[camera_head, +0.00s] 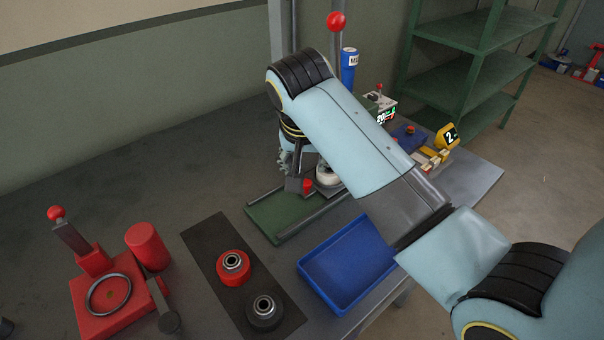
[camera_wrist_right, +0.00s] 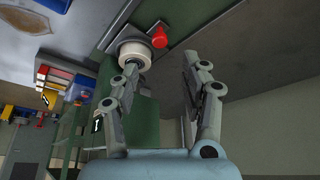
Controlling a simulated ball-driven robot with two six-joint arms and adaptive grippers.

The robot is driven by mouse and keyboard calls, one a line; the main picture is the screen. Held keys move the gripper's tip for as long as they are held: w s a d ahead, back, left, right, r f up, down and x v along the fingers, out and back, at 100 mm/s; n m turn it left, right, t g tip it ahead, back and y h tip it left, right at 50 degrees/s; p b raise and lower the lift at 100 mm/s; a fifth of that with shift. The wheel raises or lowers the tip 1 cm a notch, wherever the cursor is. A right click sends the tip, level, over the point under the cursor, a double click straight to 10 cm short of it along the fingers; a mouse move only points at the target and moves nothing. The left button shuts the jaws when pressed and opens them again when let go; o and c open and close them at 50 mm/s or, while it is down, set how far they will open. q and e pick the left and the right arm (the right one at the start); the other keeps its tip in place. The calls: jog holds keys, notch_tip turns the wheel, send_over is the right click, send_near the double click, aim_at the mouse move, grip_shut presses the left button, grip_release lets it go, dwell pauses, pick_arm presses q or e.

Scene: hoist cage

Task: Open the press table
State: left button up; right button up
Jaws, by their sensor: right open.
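The press stands on the bench in the head view, with a green base plate (camera_head: 283,212) and dark rails along it. A small red knob (camera_head: 307,186) stands on a dark block at the back of the plate, beside a white round part (camera_head: 326,174). My right arm crosses in front of the press and hides much of it. In the right wrist view my right gripper (camera_wrist_right: 160,62) is open and empty. The red knob (camera_wrist_right: 160,37) lies just beyond its fingertips, and the white round part (camera_wrist_right: 135,50) is close to the left-hand finger. My left gripper is not in view.
A blue tray (camera_head: 348,262) sits right of the press's front. A black mat (camera_head: 205,245) holds a red and a black ringed part. A red fixture (camera_head: 105,295) stands at the left. The bench behind the mat is clear. Green shelves (camera_head: 480,35) stand at the back right.

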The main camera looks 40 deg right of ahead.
aim_at(306, 182)
jog(key=x, duration=0.5)
jog(key=shift+f, duration=0.2)
jog(key=shift+x, duration=1.6)
jog(key=shift+c, duration=0.2)
jog(key=c, duration=0.9)
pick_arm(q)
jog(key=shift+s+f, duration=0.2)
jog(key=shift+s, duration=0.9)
pick_arm(e)
grip_shut()
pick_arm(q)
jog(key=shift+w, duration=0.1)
